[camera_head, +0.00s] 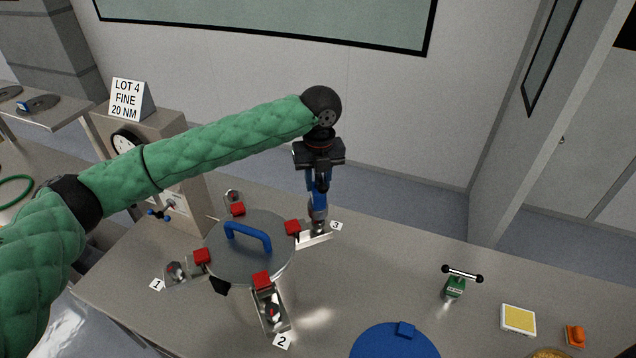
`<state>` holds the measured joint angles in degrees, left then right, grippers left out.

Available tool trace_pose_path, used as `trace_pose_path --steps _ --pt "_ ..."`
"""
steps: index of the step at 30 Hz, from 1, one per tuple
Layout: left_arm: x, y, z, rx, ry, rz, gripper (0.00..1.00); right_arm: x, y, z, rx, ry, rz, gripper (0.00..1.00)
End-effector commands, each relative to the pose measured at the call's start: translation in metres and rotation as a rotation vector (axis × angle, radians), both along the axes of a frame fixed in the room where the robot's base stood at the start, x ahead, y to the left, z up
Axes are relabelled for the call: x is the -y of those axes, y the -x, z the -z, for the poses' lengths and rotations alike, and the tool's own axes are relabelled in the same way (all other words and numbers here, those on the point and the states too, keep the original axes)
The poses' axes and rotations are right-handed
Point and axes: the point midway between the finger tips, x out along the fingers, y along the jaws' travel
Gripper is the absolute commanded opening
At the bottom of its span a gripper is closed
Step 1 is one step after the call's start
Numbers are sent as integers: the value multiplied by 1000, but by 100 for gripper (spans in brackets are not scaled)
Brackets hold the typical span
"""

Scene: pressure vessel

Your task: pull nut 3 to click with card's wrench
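The card (127,98) reads "LOT 4 FINE 20 NM" and stands at the back left. My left gripper (318,178) points down and is shut on a blue wrench (319,196), held upright. The wrench's lower metal end (319,225) is over the clamp (313,239) beside the label 3 (336,226). It hides nut 3, so I cannot tell how well it is seated. The round grey vessel lid (250,262) with a blue handle (248,236) lies to the left of the wrench. My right gripper is not in view.
Other clamps with red blocks sit around the lid, by labels 1 (157,284) and 2 (282,341). A green T-handled tool (455,287), a yellow-topped box (518,320), an orange item (575,336) and a blue disc (395,345) are at right. The table between is clear.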

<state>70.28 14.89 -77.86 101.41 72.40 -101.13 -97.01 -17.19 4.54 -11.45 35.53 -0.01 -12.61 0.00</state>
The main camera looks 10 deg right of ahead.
Motion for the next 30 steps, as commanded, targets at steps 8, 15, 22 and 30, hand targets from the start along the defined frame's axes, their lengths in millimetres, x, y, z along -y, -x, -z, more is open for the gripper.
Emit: trace_pose_path --steps 8,15,22,30 --pt "1 0 -14 1 2 1 0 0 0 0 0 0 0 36" --pt "0 0 -23 1 0 1 0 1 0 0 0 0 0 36" --pt "0 0 -24 0 1 1 0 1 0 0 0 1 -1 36" --pt "0 0 -24 0 1 1 0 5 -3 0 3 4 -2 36"
